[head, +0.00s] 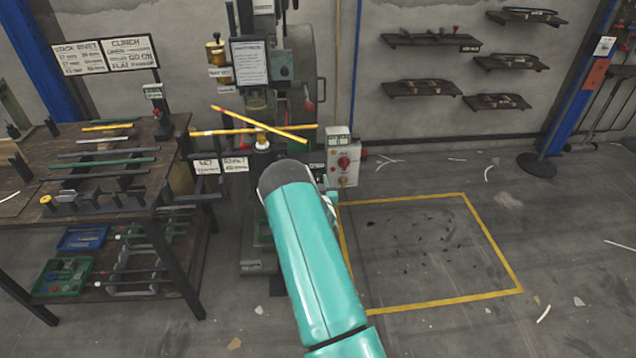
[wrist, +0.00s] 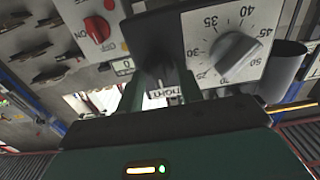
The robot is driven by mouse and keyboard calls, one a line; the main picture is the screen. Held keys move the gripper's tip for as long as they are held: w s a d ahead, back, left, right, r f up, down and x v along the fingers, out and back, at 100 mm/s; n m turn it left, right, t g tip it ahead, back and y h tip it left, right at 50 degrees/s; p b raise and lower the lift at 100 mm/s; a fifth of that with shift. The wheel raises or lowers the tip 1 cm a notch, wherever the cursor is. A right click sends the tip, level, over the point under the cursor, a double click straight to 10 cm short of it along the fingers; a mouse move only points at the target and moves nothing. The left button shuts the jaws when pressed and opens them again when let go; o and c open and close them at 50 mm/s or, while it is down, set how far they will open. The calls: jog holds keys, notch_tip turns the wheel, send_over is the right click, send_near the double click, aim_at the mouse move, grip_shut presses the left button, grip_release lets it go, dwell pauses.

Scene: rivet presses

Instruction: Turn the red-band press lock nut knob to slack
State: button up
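My gripper (wrist: 160,88) shows at the lower middle of the wrist view. Its two fingers stand apart, with a small label between them. In the head view the green press (head: 300,65) stands behind my teal arm, which hides my gripper. I cannot make out a red band or pick out the lock nut knob for certain.
A control box (head: 344,175) with a red knob (head: 344,162) is right of my arm; a red knob (wrist: 97,28) also shows in the wrist view. Crossed yellow bars (head: 290,128) lie at the press. A workbench (head: 120,185) fills the left. The yellow-marked floor (head: 430,240) is clear except for small scraps.

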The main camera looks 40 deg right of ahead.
grip_shut()
jog(key=shift+n, duration=0.4)
jog(key=n, duration=0.3)
jog(key=shift+a, duration=0.15)
jog(key=n, duration=0.5)
jog(key=shift+f, duration=0.1)
jog(key=shift+f+n, duration=0.15)
jog(key=shift+n, duration=4.35)
